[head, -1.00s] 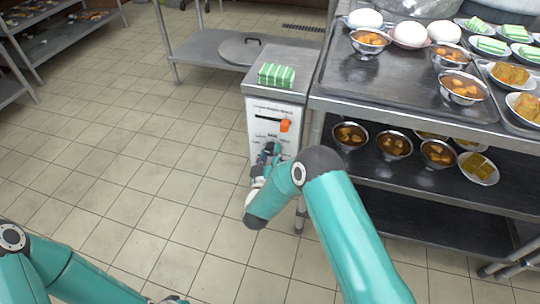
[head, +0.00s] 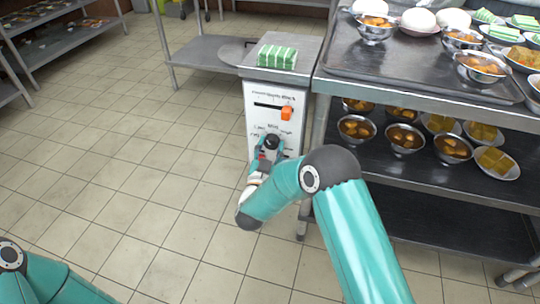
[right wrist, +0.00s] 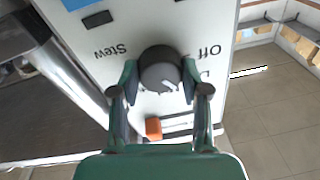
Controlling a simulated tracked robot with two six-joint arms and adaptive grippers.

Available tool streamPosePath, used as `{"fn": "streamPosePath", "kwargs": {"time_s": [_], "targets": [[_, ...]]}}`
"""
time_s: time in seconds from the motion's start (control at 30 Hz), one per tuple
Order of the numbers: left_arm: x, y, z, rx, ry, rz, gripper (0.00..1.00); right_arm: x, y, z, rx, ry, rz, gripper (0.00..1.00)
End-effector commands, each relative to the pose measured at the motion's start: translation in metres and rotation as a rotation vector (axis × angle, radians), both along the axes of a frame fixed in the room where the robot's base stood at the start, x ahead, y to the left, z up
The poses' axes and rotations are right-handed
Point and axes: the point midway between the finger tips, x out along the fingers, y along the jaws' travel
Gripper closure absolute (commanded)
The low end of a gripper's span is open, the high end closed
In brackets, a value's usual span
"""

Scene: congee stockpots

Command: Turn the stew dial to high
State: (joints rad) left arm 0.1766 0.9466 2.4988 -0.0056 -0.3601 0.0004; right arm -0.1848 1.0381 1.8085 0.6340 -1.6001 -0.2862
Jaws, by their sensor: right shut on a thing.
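The stew dial (right wrist: 160,72) is a round dark grey knob on the front panel of a white cabinet (head: 258,112). In the right wrist view the panel appears upside down, with "Stew" to the left of the dial and "Off" to its right. A short white mark on the dial points to the lower right in that view. My right gripper (right wrist: 160,90) is shut on the dial, one finger on each side. In the head view my right gripper (head: 268,152) hides the dial. My left gripper is out of view.
An orange slider knob (head: 287,113) sits in a slot above the dial. A green-striped block (head: 277,57) lies on the cabinet top. A steel shelf unit with bowls (head: 402,138) stands close on the right. Open tiled floor (head: 130,150) lies to the left.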

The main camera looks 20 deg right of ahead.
Motion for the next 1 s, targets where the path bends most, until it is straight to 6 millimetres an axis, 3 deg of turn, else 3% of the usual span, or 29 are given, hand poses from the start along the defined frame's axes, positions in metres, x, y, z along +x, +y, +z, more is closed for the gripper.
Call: {"fn": "streamPosePath", "kwargs": {"time_s": [0.03, 0.6, 1.0], "targets": [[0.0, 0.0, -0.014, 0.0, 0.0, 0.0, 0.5, 0.0, 0.001, -0.008, 0.037, -0.022, 0.003, 0.89], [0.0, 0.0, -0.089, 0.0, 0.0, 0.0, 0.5, 0.0, 0.002, -0.009, 0.487, -0.326, 0.001, 0.89], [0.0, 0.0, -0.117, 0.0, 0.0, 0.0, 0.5, 0.0, 0.001, -0.006, 0.8, -0.534, -0.003, 0.89]]}}
